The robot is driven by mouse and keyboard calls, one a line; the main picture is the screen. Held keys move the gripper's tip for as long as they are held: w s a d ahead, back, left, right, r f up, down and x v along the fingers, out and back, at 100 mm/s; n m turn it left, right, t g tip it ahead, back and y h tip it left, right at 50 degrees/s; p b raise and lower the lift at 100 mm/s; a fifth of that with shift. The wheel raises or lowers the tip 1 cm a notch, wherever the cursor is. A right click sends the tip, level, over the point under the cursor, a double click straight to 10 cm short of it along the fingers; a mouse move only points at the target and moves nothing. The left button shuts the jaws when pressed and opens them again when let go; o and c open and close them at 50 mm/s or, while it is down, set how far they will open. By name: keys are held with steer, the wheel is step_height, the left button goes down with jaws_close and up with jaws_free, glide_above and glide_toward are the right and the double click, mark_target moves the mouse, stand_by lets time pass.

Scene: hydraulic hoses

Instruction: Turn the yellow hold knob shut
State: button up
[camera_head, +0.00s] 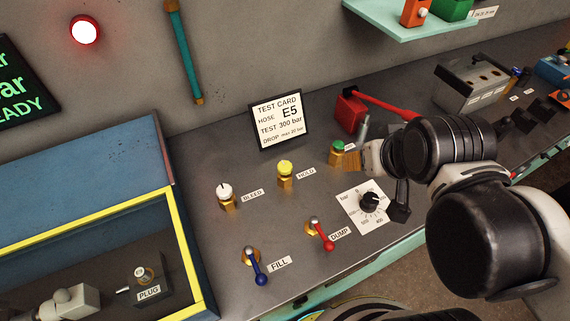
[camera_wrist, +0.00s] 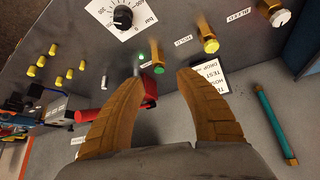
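The yellow hold knob (camera_head: 285,167) sits on a brass fitting on the grey bench top, beside its HOLD label (camera_head: 306,173). It also shows in the wrist view (camera_wrist: 210,45), outside my fingers and to the right. My gripper (camera_wrist: 156,74) is open, with its two tan fingers spread and nothing held between them. A green-topped brass knob (camera_wrist: 158,62) shows in the gap between the fingertips; I cannot tell its distance from them. In the head view my arm comes in from the right and partly hides that area.
A white bleed knob (camera_head: 224,191) stands left of the hold knob. The red dump lever (camera_head: 328,244), blue fill lever (camera_head: 260,279) and black pressure dial (camera_head: 369,202) are in front. The test card (camera_head: 278,120) stands behind. A yellow-edged blue box (camera_head: 83,192) is at left.

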steer(key=shift+o, duration=1)
steer(key=w+a+n+g, duration=0.3)
steer(key=w+a+n, duration=0.3)
steer(key=shift+w+y, duration=0.3)
steer(key=shift+w, duration=0.05)
steer(key=n+g, duration=0.4)
steer(key=n, duration=0.3)
glide_above(285, 165)
step_height(285, 165, down, 5)
steer(key=shift+a+f, duration=0.1)
steer(key=shift+f, duration=0.55)
step_height(285, 165, down, 10)
steer(key=b, duration=0.4)
steer(key=shift+r, duration=0.1)
steer(key=c, duration=1.2)
